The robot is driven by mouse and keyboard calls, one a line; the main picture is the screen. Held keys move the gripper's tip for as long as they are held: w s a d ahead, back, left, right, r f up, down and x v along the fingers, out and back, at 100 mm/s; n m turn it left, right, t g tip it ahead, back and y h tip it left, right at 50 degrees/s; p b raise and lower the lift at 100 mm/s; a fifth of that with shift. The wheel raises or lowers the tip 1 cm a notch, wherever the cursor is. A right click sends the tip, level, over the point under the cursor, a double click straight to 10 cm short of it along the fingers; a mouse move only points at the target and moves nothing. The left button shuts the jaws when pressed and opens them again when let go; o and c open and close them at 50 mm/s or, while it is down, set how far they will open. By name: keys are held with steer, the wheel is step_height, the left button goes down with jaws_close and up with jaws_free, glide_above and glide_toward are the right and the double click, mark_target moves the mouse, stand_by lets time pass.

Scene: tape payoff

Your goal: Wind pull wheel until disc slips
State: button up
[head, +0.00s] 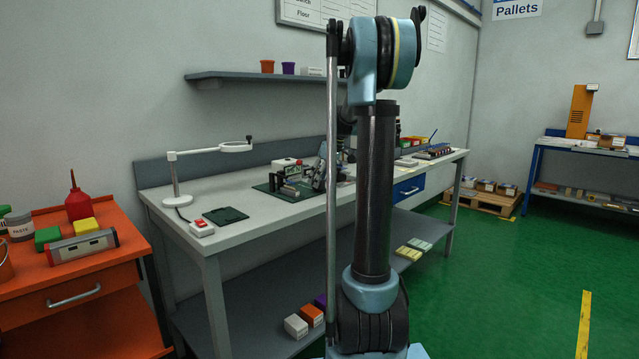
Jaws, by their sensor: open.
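The tape payoff device (290,188) stands on a dark green mat (268,188) near the middle of the workbench. It is a small grey and dark assembly. Its pull wheel and disc are too small to make out. My gripper (319,179) is at the right side of the device, pointing down and tilted, open. My arm's upright link hides part of the wrist and the bench behind it. Whether the fingers touch the device or stand around its wheel I cannot tell.
A white magnifier lamp (175,175), a dark green pad (225,215) and a red-buttoned switch box (201,228) sit on the bench's left part. An orange cart (75,285) stands at left. A shelf (255,76) hangs above.

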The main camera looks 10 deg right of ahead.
steer(key=shift+w+a+f, duration=0.1)
steer(key=shift+a+f, duration=0.05)
steer(key=shift+f, duration=0.3)
steer(key=c, duration=1)
steer(key=shift+m, duration=0.4)
steer(key=m+h, duration=0.1)
steer(key=m, duration=0.1)
steer(key=m+t+h, duration=0.1)
steer(key=m, duration=0.2)
steer(key=shift+a+m, duration=0.2)
steer(key=shift+m, duration=0.1)
steer(key=m+h, duration=0.2)
steer(key=m, duration=0.3)
steer(key=shift+a+m, duration=0.1)
steer(key=shift+m, duration=0.2)
